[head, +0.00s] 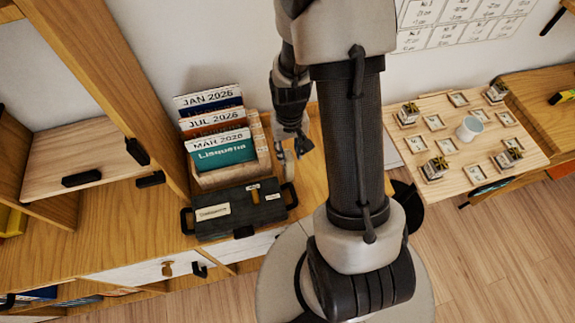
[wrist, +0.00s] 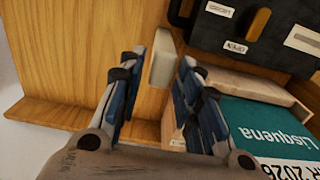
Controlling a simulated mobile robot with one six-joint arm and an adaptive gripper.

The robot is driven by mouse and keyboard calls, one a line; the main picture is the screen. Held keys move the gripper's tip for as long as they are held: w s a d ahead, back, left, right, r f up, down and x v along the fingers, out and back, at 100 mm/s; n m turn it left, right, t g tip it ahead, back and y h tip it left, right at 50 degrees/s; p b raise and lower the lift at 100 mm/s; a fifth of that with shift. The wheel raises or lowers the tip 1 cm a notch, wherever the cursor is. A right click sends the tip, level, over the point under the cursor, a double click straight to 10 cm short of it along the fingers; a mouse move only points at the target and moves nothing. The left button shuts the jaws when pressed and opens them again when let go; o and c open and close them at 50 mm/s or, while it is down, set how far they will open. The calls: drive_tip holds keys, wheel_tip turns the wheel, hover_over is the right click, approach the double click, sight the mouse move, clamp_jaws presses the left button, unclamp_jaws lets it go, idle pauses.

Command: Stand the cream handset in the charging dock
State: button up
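In the head view a small cream shape (head: 289,188) shows right of the dark box, below my gripper. My gripper (wrist: 163,58) appears open, its blue-padded fingers either side of the cream block with narrow gaps visible. In the head view my gripper (head: 294,154) points down beside the card file, partly hard to make out. I cannot clearly identify a charging dock in either view.
A dark labelled box (head: 239,212) with handles stands on the wooden cabinet, in front of a card file (head: 233,179). A shelf unit (head: 120,75) rises at left. A pale wooden table (head: 463,155) at right holds a cup (head: 470,129) and several small items.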

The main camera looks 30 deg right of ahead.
sight(288, 167)
wheel_tip(288, 167, down, 10)
drive_tip(key=b, duration=0.2)
drive_tip(key=shift+a+r+b, duration=0.15)
drive_tip(key=shift+r+b, duration=0.1)
drive_tip(key=shift+b, duration=0.1)
drive_tip(key=shift+r, duration=0.1)
clamp_jaws()
